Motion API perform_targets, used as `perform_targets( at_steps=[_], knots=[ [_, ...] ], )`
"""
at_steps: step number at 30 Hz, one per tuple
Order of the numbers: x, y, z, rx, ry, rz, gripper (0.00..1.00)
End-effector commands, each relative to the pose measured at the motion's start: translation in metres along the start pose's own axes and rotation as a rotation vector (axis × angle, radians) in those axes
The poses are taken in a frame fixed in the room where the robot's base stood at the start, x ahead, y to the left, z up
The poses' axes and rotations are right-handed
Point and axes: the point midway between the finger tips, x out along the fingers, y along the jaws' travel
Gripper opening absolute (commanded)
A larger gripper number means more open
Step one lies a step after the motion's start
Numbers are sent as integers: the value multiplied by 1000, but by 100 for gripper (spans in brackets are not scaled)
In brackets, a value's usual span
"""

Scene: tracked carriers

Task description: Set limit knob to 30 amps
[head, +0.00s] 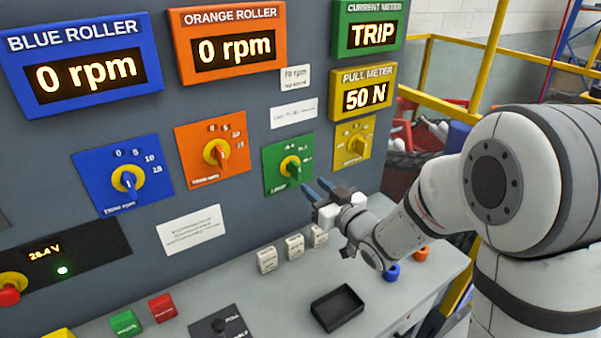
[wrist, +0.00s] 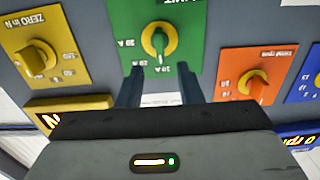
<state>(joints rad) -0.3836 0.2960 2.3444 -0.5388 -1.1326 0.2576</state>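The limit knob (head: 290,166) is a yellow dial with a dark green pointer on a green plate, on the grey panel. In the wrist view the limit knob (wrist: 157,41) is upside down at the top middle. Its small amp labels are too blurred to read surely, and I cannot tell its exact setting. My gripper (head: 318,189) is just below and right of the plate, apart from the knob. In the wrist view my gripper's two dark fingers (wrist: 161,82) stand apart with nothing between them. The green current meter (head: 373,33) reads TRIP.
An orange knob (head: 215,152), a blue knob (head: 127,180) and a yellow knob (head: 357,144) flank the limit knob. The pull meter (head: 362,91) reads 50 N. A black tray (head: 337,325) and several small blocks sit on the grey shelf below. Yellow rails (head: 445,105) stand right.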

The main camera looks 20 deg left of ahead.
Motion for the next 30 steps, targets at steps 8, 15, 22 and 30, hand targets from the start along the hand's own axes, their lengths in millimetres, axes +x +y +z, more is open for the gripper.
perform_targets(
  at_steps=[8,15,22,30],
  knots=[
    [44,0,-2,-1,-1,-1,33],
    [68,0,-1,-1,-2,1,33],
    [71,0,0,-1,-1,2,33],
    [70,0,0,-1,-1,2,16]
  ],
)
